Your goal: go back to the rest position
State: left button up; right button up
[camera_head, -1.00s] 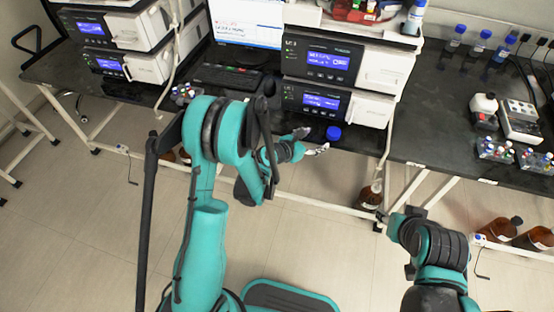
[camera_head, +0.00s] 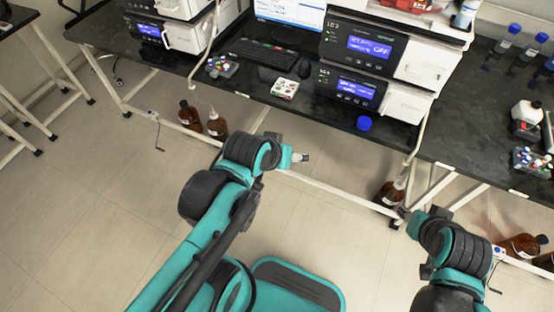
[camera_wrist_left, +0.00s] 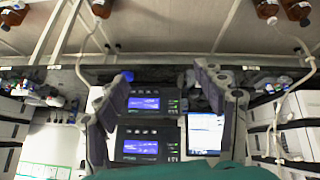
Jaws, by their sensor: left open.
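In the head view my left arm reaches in from the lower left, and its gripper (camera_head: 300,157) is in front of the bench edge, apart from everything on the bench. In the left wrist view the two dark fingers of the left gripper (camera_wrist_left: 162,90) stand wide apart with nothing held between them. The instrument screens seen between them lie farther off. My right arm (camera_head: 450,250) is folded at the lower right of the head view. Its fingers do not show. A blue-capped item (camera_head: 364,123) stands near the front edge of the black bench (camera_head: 300,108).
Stacked instruments (camera_head: 365,60), a keyboard (camera_head: 262,53) and a small vial rack (camera_head: 221,67) are on the bench. Brown bottles (camera_head: 189,115) stand on the floor below, with another brown bottle (camera_head: 390,192) near my right arm. The floor (camera_head: 110,210) at the left is clear.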

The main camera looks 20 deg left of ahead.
pick_arm(q)
jog(key=s+m, duration=0.1)
jog(key=s+a+m, duration=0.1)
jog(key=shift+s+a+f+y, duration=0.15)
jog(key=shift+s+f+y, duration=0.05)
jog(key=shift+s+y, duration=0.15)
